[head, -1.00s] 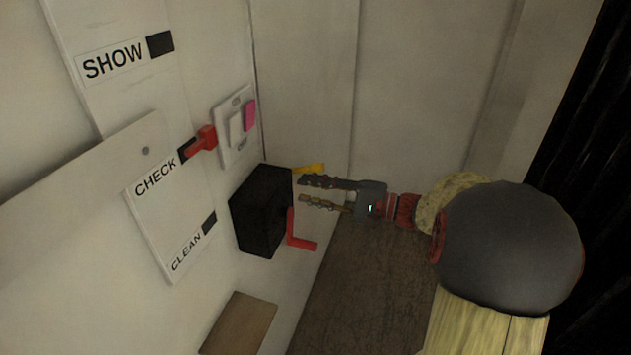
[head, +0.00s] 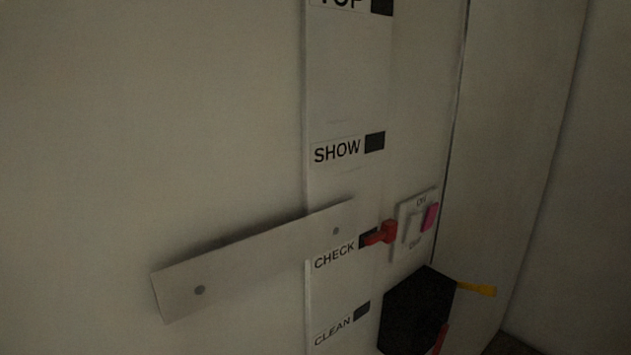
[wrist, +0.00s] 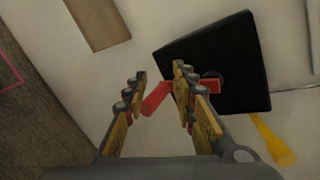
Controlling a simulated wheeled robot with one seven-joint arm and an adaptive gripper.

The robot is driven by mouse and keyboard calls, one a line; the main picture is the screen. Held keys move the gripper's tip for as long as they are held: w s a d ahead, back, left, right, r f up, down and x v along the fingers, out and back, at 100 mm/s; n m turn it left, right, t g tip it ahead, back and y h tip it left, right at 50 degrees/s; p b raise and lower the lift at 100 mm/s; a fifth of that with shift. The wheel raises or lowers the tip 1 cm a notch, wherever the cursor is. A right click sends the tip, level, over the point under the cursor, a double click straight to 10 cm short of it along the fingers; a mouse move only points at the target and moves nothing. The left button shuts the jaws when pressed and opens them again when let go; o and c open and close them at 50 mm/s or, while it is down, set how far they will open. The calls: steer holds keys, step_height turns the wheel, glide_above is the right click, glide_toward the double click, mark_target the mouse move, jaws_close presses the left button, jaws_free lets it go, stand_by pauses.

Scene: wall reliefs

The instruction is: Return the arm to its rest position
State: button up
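My gripper (wrist: 160,80) shows only in the wrist view. Its two fingers are apart and it looks empty. A red crank-shaped handle (wrist: 157,98) on a black box (wrist: 225,62) shows beyond and between the fingertips; I see no contact. In the head view, the black box (head: 415,310) is at the lower right and the red handle (head: 440,340) is cut off by the bottom edge. My arm and gripper are out of the head view.
A label strip (head: 345,190) carries a red slider (head: 381,233) beside CHECK. A switch plate (head: 407,238) with a pink part (head: 430,217) is to its right. A yellow lever (head: 477,289) sticks out from the box. A slanted grey plate (head: 250,265) spans the wall.

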steer(key=s+a+f+n+g+h, duration=0.1)
steer(key=s+a+n+g+h, duration=0.2)
steer(key=s, duration=0.4)
steer(key=s+a+f+n+g+h, duration=0.1)
steer(key=s+a+n+g+h, duration=0.1)
steer(key=s+n+g+h, duration=0.3)
steer(key=s+a+r+n+t+h, duration=0.1)
steer(key=a+r+n+t, duration=0.3)
steer(key=r, duration=0.5)
steer(key=shift+s+a+n+t, duration=0.4)
steer(key=shift+s+a+n, duration=0.55)
steer(key=shift+a, duration=0.7)
steer(key=shift+w, duration=0.15)
steer(key=shift+f, duration=0.1)
steer(key=shift+c, duration=1)
